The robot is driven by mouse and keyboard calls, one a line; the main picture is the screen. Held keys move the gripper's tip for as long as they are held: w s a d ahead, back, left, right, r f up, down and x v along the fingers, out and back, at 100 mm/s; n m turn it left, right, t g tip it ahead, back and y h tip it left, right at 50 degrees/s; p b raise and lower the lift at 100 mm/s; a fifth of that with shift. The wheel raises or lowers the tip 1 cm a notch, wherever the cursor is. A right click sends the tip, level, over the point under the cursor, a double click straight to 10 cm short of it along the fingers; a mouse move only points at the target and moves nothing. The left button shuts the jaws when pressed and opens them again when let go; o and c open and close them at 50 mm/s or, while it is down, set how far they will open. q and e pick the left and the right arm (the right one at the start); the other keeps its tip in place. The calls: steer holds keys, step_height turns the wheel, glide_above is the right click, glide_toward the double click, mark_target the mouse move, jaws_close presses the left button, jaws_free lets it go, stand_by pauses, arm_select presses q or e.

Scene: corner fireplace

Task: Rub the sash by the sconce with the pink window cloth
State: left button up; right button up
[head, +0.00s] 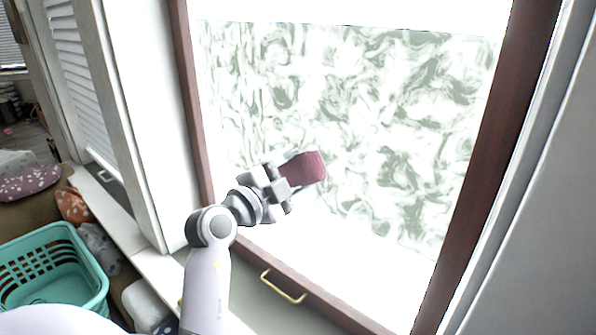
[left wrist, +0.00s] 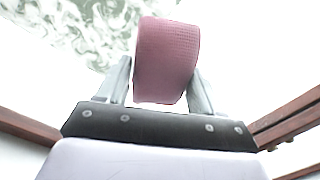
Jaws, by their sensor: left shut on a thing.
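My left gripper (head: 283,175) is shut on the pink window cloth (head: 308,168), a folded, textured pad. In the left wrist view the cloth (left wrist: 166,62) sits between the two fingers of the gripper (left wrist: 160,85). The window sash (head: 191,110) has a dark reddish-brown wooden frame around a bright pane. Grey-green swirling smears (head: 400,110) cover a broad band of the pane. The cloth is in front of the lower middle of the smears; I cannot tell whether it touches the glass. I see no sconce. My right gripper is not in view.
A brass handle (head: 284,287) is on the lower part of the window frame. A teal basket (head: 55,265) stands at the lower left, beside patterned cushions (head: 30,184). White shutters (head: 77,75) stand left of the window, and a pale panel (head: 545,200) borders it at right.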

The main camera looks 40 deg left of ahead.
arm_select(q)
steer(key=shift+w+d+f+n+h, duration=0.2)
steer(key=shift+d+f+n+h, duration=0.1)
steer(key=shift+d+f+n, duration=0.7)
steer(key=shift+w+a+r, duration=0.1)
steer(key=shift+a, duration=0.45)
steer(key=shift+w+a+r, duration=0.1)
steer(key=shift+a, duration=0.45)
steer(key=w+a, duration=0.1)
steer(key=a, duration=0.8)
steer(key=shift+a, duration=0.25)
steer(key=shift+s+a+f, duration=0.1)
steer(key=shift+s, duration=1.4)
steer(key=shift+s+a, duration=0.1)
steer(key=shift+s, duration=1.35)
steer(key=shift+s, duration=0.1)
